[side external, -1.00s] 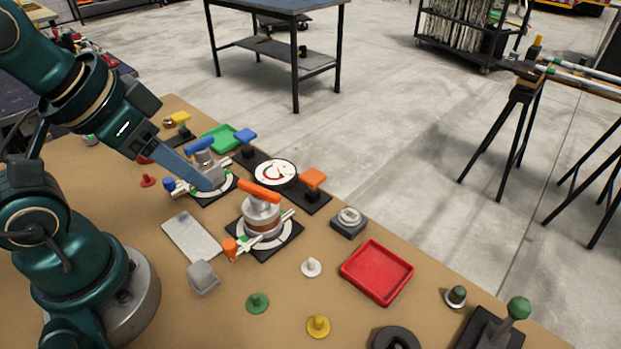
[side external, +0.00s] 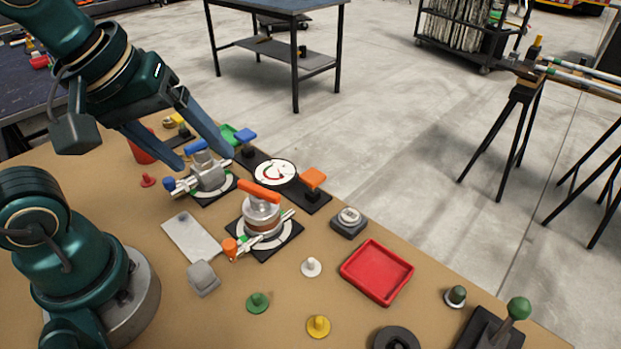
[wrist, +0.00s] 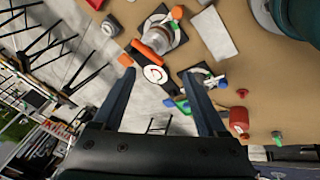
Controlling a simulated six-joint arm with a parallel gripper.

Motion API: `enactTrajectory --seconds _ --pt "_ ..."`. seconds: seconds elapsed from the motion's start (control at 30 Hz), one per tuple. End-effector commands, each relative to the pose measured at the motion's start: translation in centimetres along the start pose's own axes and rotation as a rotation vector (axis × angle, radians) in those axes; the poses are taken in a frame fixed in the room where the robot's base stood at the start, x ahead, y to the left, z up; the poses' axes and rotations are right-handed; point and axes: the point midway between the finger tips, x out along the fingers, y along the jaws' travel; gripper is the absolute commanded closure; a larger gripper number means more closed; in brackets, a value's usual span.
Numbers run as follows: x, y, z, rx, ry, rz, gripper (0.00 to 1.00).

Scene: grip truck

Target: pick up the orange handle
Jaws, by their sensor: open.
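The orange handle (side external: 259,191) is a short bar on top of a silver round fixture (side external: 262,216), which stands on a black square base in the middle of the bench. In the wrist view the orange handle (wrist: 154,40) shows above the fingertips, clear of both. My gripper (side external: 207,158) is open and empty, its two dark fingers spread. In the side view it is up and left of the orange handle, around the blue-handled fixture (side external: 206,172); I cannot tell its height above that. The gripper also shows in the wrist view (wrist: 159,75).
A white dial (side external: 275,173) and an orange paddle (side external: 313,178) sit behind the fixture. A grey plate (side external: 191,237) and grey block (side external: 203,278) lie left of it. A red tray (side external: 377,272), a dark box (side external: 348,222) and several coloured pegs stand to the right and front.

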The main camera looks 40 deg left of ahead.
Motion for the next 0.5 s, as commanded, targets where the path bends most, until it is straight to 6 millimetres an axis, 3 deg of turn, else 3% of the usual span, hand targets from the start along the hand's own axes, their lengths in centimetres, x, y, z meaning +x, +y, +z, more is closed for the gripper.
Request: enactTrajectory --seconds 0.17,0.3,0.5 --pt "1.0 1.8 -1.5 -0.458 -0.062 -0.091 0.25" --pt "2.8 3.2 -2.4 -0.792 -0.091 -0.204 0.25" --pt "6.2 4.3 -2.8 -1.033 -0.102 -0.353 0.25"
